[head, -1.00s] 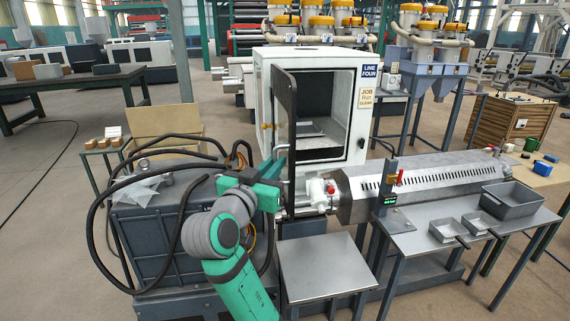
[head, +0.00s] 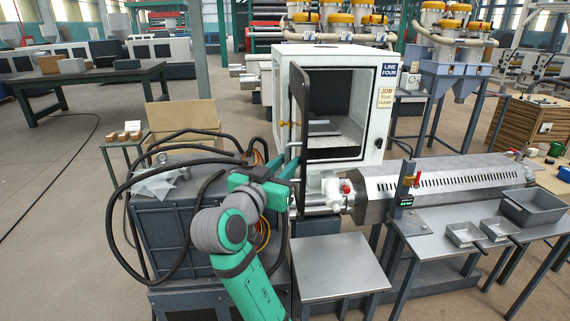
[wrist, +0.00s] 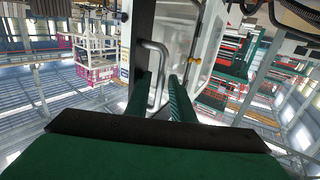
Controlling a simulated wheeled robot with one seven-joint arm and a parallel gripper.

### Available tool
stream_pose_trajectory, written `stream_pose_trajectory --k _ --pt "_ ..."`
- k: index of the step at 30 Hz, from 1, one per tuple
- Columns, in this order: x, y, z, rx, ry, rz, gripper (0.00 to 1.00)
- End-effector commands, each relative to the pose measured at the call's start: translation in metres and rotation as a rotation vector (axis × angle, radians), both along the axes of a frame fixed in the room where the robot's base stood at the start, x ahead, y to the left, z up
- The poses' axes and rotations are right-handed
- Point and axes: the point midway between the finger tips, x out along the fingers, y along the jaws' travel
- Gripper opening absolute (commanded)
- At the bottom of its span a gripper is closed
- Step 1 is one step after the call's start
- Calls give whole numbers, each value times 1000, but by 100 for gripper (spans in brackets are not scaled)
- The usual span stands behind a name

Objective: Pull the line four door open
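The line four cabinet (head: 348,60) is a white box with a LINE FOUR sign, and its dark interior shows. Its dark-framed door (head: 300,95) stands swung out at the left side of the opening, seen nearly edge-on. My gripper (head: 291,168) is at the lower part of the door. In the wrist view, my gripper's two green fingers (wrist: 163,95) are apart, with the curved metal door handle (wrist: 158,50) reaching down between them. I cannot tell whether the fingers touch the handle. The handle is hard to make out in the head view.
A grey machine block with black hoses (head: 175,235) stands left of my arm. A small metal table (head: 335,268) is in front of the cabinet. The extruder barrel (head: 440,185) and a bench with trays (head: 450,222) are at the right. Open floor lies at the left.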

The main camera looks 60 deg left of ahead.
Motion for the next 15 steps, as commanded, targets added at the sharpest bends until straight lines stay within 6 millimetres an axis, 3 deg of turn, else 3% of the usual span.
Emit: stream_pose_trajectory --k 5,15 --pt "-7 -5 1 3 -3 1 22" --pt "-55 -42 1 2 -1 3 22"
